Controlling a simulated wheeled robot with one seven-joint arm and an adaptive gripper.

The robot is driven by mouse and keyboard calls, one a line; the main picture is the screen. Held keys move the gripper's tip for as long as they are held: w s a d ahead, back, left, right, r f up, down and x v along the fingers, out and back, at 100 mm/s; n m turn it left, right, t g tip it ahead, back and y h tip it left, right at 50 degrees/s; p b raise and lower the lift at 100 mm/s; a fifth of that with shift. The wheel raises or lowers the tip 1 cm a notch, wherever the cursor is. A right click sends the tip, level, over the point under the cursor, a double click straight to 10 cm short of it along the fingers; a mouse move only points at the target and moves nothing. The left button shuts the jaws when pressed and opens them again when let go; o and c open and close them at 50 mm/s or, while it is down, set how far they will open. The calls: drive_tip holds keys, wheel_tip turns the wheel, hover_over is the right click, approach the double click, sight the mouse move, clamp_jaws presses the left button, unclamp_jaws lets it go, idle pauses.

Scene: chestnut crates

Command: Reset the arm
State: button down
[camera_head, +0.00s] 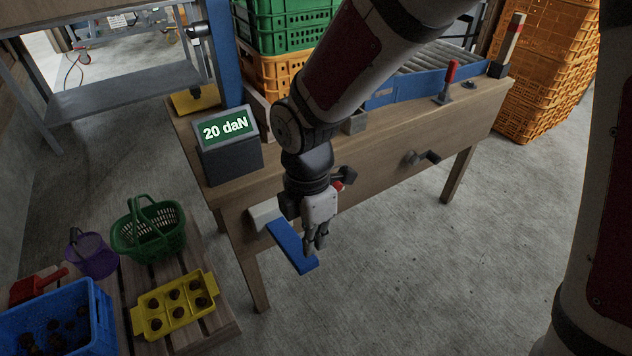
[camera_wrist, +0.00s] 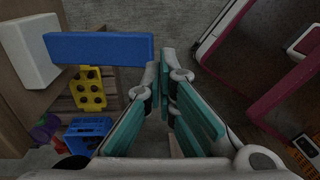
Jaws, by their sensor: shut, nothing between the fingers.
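My gripper (camera_head: 317,240) hangs pointing down in front of the wooden table, just right of a blue bar that sticks out from the table's front. It also shows in the wrist view (camera_wrist: 166,62), with its fingertips close together and nothing between them. The blue bar (camera_head: 291,247) starts at a white block (camera_head: 264,214) on the table's front. In the wrist view the blue bar (camera_wrist: 98,48) and white block (camera_wrist: 28,50) lie left of the fingers. I cannot tell whether the fingers touch the bar.
A display reading "20 daN" (camera_head: 226,129) stands on the wooden table (camera_head: 400,143). A yellow tray (camera_head: 174,304), green basket (camera_head: 148,230), purple basket (camera_head: 91,254) and blue crate (camera_head: 101,316) stand lower left. Orange crates (camera_head: 548,70) are stacked at right. The floor (camera_head: 420,270) right of the gripper is clear.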

drive_tip(key=s+d+r+m, duration=0.2)
drive_tip(key=d+r+m, duration=0.3)
drive_tip(key=d+r, duration=0.15)
drive_tip(key=s+d+r+m, duration=0.3)
drive_tip(key=d+r+m, duration=0.3)
drive_tip(key=d, duration=0.1)
drive_tip(key=s+d+r+m+t, duration=0.1)
drive_tip(key=s+d+r+m, duration=0.1)
drive_tip(key=s+d+m, duration=0.4)
drive_tip(key=s+d+r+m, duration=0.2)
drive_tip(key=s+r+m, duration=0.1)
drive_tip(key=s+m, duration=0.6)
wheel_tip(320, 180, up, 26)
drive_tip(key=n+t+p, duration=0.1)
drive_tip(key=t+p, duration=0.2)
drive_tip(key=p, duration=2.1)
drive_tip(key=shift+t+p, duration=0.35)
drive_tip(key=shift+t, duration=0.05)
drive_tip(key=shift+a, duration=0.1)
